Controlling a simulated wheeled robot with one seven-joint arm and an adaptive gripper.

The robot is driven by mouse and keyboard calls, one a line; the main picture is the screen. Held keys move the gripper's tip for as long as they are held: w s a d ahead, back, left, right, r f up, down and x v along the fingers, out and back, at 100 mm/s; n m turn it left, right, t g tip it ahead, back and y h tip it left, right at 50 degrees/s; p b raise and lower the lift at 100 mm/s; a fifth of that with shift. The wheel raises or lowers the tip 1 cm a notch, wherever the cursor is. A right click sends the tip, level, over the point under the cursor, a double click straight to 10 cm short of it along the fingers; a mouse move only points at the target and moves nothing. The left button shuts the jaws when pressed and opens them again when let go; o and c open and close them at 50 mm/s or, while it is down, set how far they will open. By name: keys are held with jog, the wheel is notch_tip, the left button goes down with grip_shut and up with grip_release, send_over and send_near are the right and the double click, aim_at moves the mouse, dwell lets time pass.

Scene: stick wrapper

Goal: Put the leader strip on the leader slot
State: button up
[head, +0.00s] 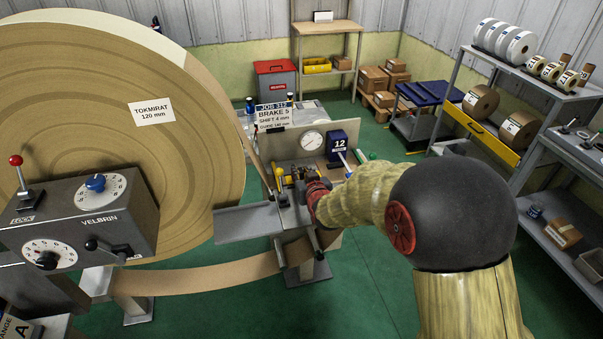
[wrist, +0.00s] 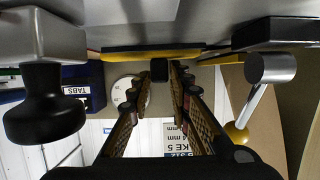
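A broad brown paper band (head: 215,280) runs low from the big roll (head: 85,95) to the small machine stand; I cannot tell whether it is the leader strip. My gripper (head: 308,190) is over the stand's head, small and partly hidden by my arm. In the wrist view its two ribbed fingers (wrist: 158,78) are apart. A small black block (wrist: 159,70) shows between their tips; I cannot tell whether they touch it. A yellow-edged bar (wrist: 152,52) crosses just beyond. I cannot make out a leader slot for certain.
A black knob (wrist: 45,105) and a metal lever with a yellow ball (wrist: 238,132) flank the fingers. A dial (head: 312,140) and a blue box marked 12 (head: 342,142) stand behind the stand's head. A grey tray (head: 248,220) juts left.

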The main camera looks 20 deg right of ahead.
jog(key=o, duration=0.3)
jog(key=shift+r, duration=0.2)
jog(key=p+v, duration=0.3)
jog(key=v, duration=0.8)
jog(key=shift+s+r, duration=0.1)
jog(key=shift+s, duration=0.15)
jog(key=shift+s+r, duration=0.4)
jog(key=shift+s, duration=0.05)
jog(key=s+r+g, duration=0.2)
jog(key=s+r, duration=0.1)
jog(key=s, duration=0.6)
jog(key=s+r+g, duration=0.3)
jog(key=s, duration=0.7)
jog(key=s+r+g, duration=0.3)
jog(key=s, duration=0.7)
